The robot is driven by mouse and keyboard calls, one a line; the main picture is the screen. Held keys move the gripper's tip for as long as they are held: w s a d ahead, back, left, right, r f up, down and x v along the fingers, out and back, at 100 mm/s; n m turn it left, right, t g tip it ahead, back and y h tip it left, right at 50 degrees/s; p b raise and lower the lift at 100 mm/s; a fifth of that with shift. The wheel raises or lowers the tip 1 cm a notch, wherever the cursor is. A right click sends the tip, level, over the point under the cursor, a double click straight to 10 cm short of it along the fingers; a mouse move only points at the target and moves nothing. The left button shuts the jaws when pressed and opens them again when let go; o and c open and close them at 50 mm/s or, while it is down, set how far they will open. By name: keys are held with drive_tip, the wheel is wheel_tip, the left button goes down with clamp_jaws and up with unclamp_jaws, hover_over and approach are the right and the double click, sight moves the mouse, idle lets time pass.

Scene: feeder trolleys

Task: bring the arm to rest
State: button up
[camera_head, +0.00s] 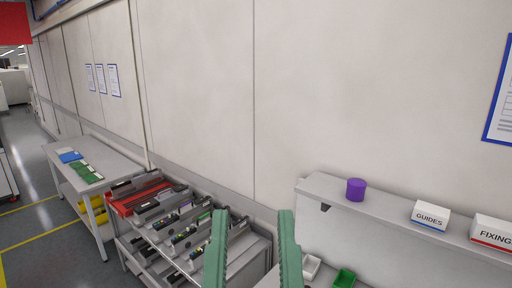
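My gripper (254,245) shows at the bottom middle of the head view as two green fingers. They stand upright with a wide gap between them. The gripper is open, and nothing is seen between the fingertips except the trolley and wall behind. The rest of my arm is out of the picture.
A feeder trolley (258,258) with several feeders stands behind and left of the fingers. A grey shelf (322,186) at right bears a purple cylinder (356,189), a GUIDES box (429,216) and a FIXING box (492,232). A green bin (345,278) sits below. A table (112,158) stands far left.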

wheel_tip(320, 180, up, 8)
drive_tip(key=p, duration=0.4)
drive_tip(key=shift+p, duration=0.35)
drive_tip(key=shift+f, duration=0.1)
idle(0.4)
wheel_tip(320, 180, down, 27)
drive_tip(key=b, duration=2.6)
drive_tip(key=shift+r, duration=0.2)
drive_tip(key=shift+b, duration=0.3)
